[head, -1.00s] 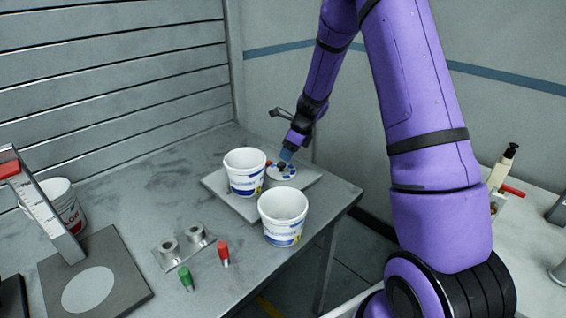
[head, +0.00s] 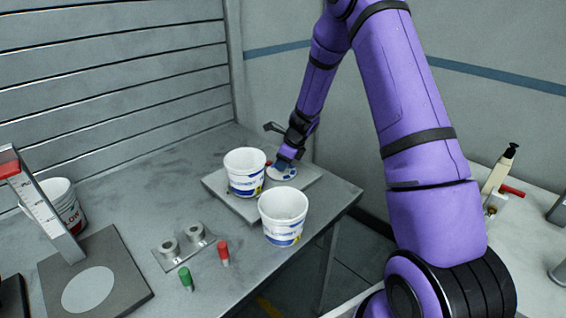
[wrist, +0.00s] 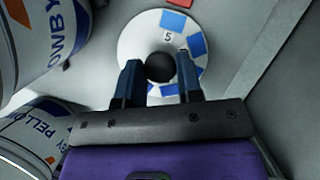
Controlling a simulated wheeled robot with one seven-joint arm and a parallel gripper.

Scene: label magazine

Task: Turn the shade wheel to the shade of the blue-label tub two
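The shade wheel (wrist: 130,45) is a white disc with blue patches and a black centre knob (wrist: 160,68). A "5" shows near its top edge, beside a red mark (wrist: 178,2). In the head view the wheel (head: 291,177) is mostly hidden by my gripper (head: 283,167). My gripper (wrist: 159,68) is open, one finger on each side of the knob, with gaps visible. One blue-label tub (head: 245,172) stands left of the wheel; another (head: 283,217) stands in front. Their labels are only partly readable, so I cannot tell which is tub two.
A grey plate (head: 222,190) lies under the wheel and one tub. A red-label tub (head: 68,208) stands far left by a ruler stand (head: 48,212). Green (head: 186,279) and red (head: 223,252) markers stand near a two-hole holder (head: 165,258). The table's middle back is clear.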

